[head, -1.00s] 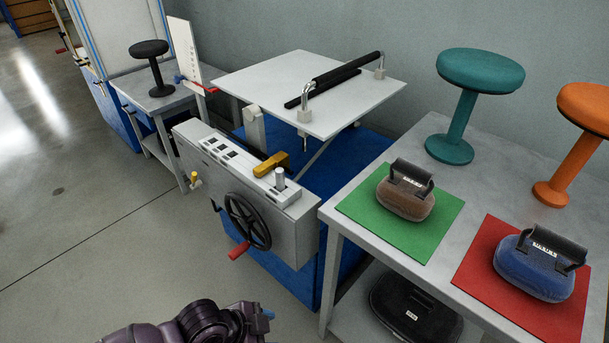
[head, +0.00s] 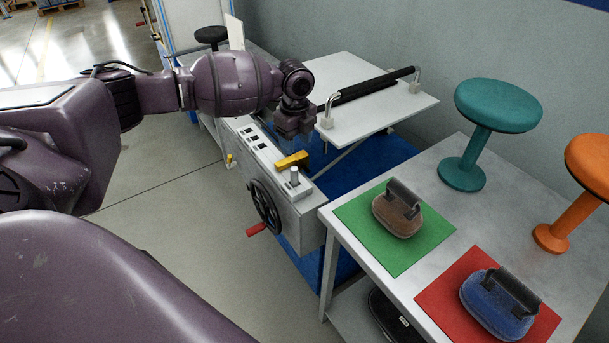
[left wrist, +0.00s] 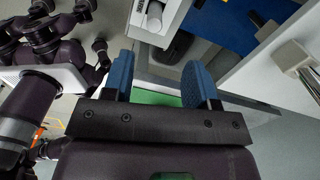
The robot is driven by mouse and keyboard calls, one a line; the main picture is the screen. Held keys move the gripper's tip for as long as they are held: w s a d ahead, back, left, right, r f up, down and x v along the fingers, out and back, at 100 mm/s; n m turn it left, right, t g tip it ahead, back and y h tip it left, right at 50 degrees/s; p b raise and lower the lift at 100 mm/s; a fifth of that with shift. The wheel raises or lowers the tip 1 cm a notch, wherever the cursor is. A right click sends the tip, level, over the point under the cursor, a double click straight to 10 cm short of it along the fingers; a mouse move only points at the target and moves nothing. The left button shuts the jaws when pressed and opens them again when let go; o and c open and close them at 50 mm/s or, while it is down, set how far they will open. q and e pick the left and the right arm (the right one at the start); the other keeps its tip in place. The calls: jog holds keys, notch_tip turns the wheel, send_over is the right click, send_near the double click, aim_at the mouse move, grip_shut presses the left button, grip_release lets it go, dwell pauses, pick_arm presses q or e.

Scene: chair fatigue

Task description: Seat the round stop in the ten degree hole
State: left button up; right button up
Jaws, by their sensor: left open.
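A light grey upright round peg (head: 294,176), which looks like the round stop, stands on a small block at the near end of the grey machine housing (head: 308,215). A pale round part that seems the same peg shows at the top of the left wrist view (left wrist: 153,18). Dark openings with white labels (head: 254,138) line the housing top; I cannot read which is ten degrees. My left gripper (head: 297,130) is above the housing, behind the peg, its fingertips hard to make out. In the left wrist view its blue fingers (left wrist: 160,82) are apart and empty.
A yellow lever (head: 293,160) lies beside the peg. A handwheel (head: 264,206) with a red handle is on the housing front. A white board with a black bar (head: 365,85) lies behind. A grey table (head: 345,232) at right holds padded weights and stools.

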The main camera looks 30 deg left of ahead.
aim_at(294, 168)
pick_arm(q)
jog(key=shift+w+a+r, duration=0.1)
notch_tip(294, 168, down, 6)
jog(key=shift+r+b, duration=0.25)
jog(key=shift+b, duration=0.25)
jog(key=f, duration=0.2)
jog(key=s+f, duration=0.1)
jog(key=f, duration=0.2)
jog(key=shift+a+b, duration=0.1)
jog(key=shift+b, duration=0.3)
jog(key=shift+c, duration=0.3)
grip_shut()
